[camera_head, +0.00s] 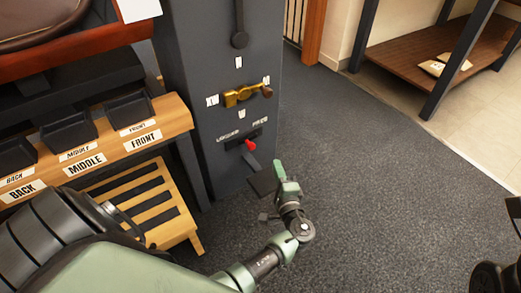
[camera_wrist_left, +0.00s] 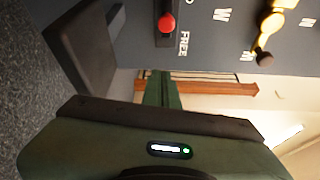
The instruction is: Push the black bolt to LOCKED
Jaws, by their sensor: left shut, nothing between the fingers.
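The black bolt shows as a red knob (camera_head: 250,144) in a dark slot on the front of the grey post, under the labels LOCKED and FREE. The knob is toward the FREE side. The red knob also shows in the left wrist view (camera_wrist_left: 166,22), close to the word FREE. My left gripper (camera_head: 280,168) is shut and empty, its green tip to the lower right of the knob and apart from it. In the left wrist view a green finger (camera_wrist_left: 162,88) points toward the post below the knob.
A brass latch (camera_head: 246,94) sits above the slot on the post (camera_head: 205,60). A wooden rack with black trays (camera_head: 68,132) and a slatted shelf stands left. A dark flat piece (camera_head: 262,182) is below the knob.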

